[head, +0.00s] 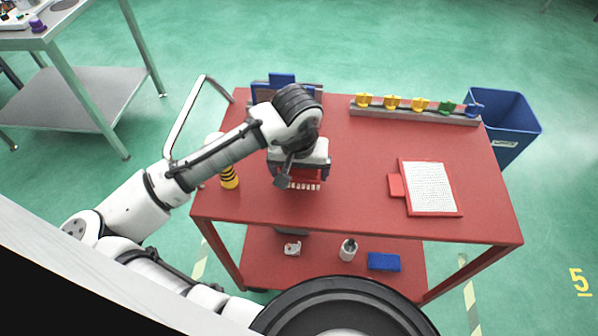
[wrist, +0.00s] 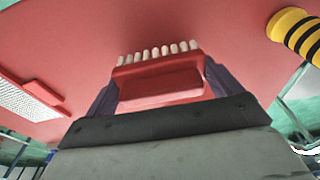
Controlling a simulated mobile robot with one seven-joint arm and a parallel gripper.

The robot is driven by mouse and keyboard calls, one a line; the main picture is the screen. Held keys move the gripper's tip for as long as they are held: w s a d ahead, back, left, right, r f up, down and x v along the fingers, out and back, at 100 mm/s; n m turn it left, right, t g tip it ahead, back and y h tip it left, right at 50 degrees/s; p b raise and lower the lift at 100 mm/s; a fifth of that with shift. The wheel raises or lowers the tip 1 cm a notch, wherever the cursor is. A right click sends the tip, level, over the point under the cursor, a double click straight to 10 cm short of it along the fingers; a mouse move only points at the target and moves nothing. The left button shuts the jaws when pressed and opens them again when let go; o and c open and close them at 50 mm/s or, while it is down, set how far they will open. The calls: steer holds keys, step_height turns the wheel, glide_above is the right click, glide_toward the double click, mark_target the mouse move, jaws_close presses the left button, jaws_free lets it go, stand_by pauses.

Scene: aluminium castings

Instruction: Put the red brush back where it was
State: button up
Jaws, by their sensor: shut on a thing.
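The red brush (wrist: 158,86) has a red block body and a row of pale bristles. My gripper (wrist: 160,92) is shut on it, with a dark finger at each end of the body. In the head view the brush (head: 305,184) shows below my gripper (head: 301,174), over the left part of the red cart top (head: 360,215). The bristles point away from my wrist. I cannot tell whether the brush touches the cart top. My arm hides part of the surface behind it.
A yellow-black striped cylinder (head: 229,178) stands left of my gripper. A grey rail (head: 415,114) with coloured clips lines the back. A red-framed white grid plate (head: 432,187) lies right. A blue bin (head: 506,125) stands beyond. The middle is clear.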

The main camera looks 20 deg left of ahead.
steer(key=shift+f, duration=0.75)
steer(key=shift+f, duration=0.2)
steer(key=o, duration=0.7)
steer(key=shift+r, duration=0.1)
steer(key=r, duration=0.4)
steer(key=s+r, duration=0.1)
steer(key=r, duration=0.3)
steer(key=r+b, duration=0.1)
steer(key=r, duration=0.3)
steer(key=shift+s+d, duration=0.25)
steer(key=shift+s, duration=0.1)
steer(key=shift+r, duration=0.1)
